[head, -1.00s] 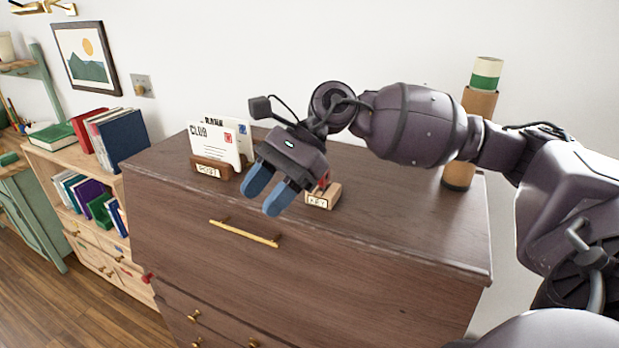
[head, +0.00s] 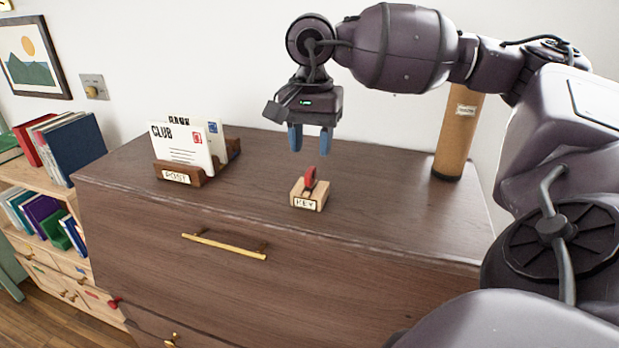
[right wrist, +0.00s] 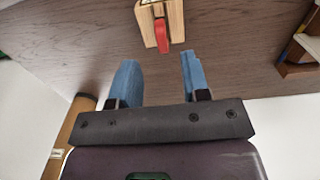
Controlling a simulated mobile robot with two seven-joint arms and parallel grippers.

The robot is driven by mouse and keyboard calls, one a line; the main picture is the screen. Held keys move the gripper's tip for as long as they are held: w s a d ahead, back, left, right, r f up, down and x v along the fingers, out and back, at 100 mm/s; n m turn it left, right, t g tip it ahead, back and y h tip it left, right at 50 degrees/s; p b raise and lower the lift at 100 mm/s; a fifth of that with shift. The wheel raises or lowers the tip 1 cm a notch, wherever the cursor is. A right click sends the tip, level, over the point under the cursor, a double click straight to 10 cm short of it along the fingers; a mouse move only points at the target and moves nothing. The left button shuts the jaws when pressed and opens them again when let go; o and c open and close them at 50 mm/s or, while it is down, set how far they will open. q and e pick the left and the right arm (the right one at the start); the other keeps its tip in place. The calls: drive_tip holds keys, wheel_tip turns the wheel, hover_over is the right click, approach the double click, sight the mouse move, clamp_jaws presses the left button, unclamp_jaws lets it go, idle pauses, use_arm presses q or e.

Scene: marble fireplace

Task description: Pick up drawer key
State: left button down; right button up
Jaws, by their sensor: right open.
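The drawer key (head: 310,178) has a red head and stands upright in a small wooden block (head: 299,201) labelled KEY, on top of the dark wooden dresser. In the right wrist view the red key (right wrist: 161,36) and its block (right wrist: 176,18) lie just beyond the fingertips, roughly between them. My right gripper (head: 310,153) is open and empty, its blue fingers pointing down above and a little behind the key, apart from it. It also shows in the right wrist view (right wrist: 158,62). My left gripper is not in view.
A letter holder (head: 178,175) labelled POST with envelopes stands left of the key. A cardboard tube (head: 456,135) stands at the back right. The dresser top (head: 385,195) right of the key is clear. A gold handle (head: 225,246) is on the dresser front.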

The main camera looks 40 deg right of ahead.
sight(310, 169)
drive_tip(key=shift+w+f, duration=0.15)
drive_tip(key=shift+f, duration=3.15)
drive_tip(key=shift+d, duration=0.1)
clamp_jaws()
